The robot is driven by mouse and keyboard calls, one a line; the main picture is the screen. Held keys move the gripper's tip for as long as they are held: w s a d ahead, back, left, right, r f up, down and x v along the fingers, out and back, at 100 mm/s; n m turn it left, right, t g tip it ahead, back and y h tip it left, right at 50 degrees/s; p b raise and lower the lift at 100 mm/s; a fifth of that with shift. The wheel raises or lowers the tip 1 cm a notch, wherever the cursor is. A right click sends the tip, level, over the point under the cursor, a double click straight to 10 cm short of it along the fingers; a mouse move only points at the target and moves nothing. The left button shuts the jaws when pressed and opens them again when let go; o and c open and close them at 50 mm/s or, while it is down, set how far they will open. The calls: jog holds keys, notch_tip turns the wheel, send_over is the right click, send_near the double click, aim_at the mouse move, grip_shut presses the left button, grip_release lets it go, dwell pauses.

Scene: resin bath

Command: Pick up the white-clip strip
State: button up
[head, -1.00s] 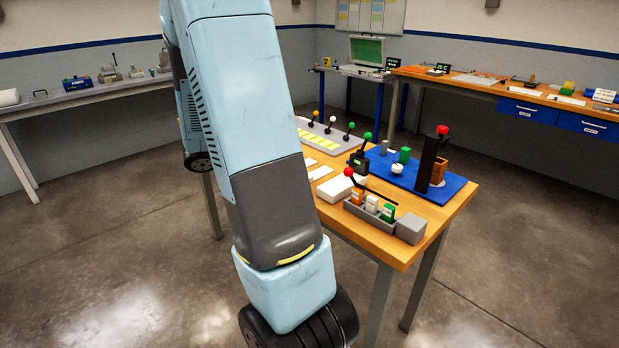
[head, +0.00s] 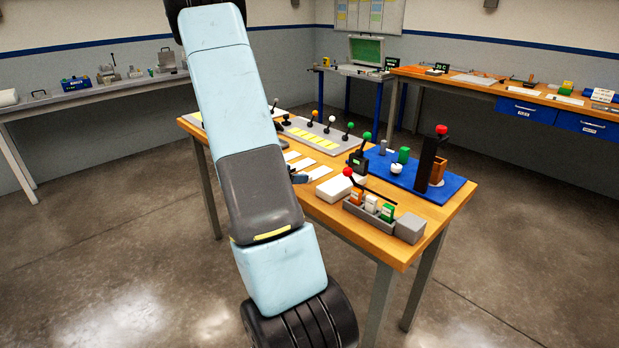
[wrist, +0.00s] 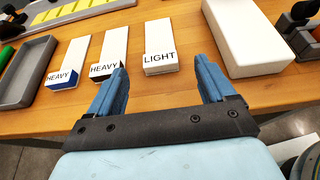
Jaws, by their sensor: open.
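Three pale strips lie side by side on the wooden table. The right one in the wrist view (wrist: 161,42) is labelled LIGHT and has an all-white near end; I take it as the white-clip strip. It also shows in the head view (head: 319,172). My gripper (wrist: 161,70) is open and empty, and the strip's near end lies ahead of the gap between its blue fingers. I cannot tell the gripper's height above the table. The other strips are labelled HEAVY, one with a blue end (wrist: 72,62), one with a dark end (wrist: 109,52). In the head view my arm hides most of the gripper.
A white box (wrist: 248,35) lies right of the strip, near my right finger. A grey tray (wrist: 28,75) is at the left. Beyond stands a panel with yellow patches and levers (head: 318,138). A grey holder with coloured bottles (head: 369,216) stands at the table's near right.

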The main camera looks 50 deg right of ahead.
aim_at(304, 173)
jog(key=shift+x, duration=3.05)
jog(key=shift+w+f, duration=0.1)
jog(key=shift+c, duration=0.2)
jog(key=c, duration=1)
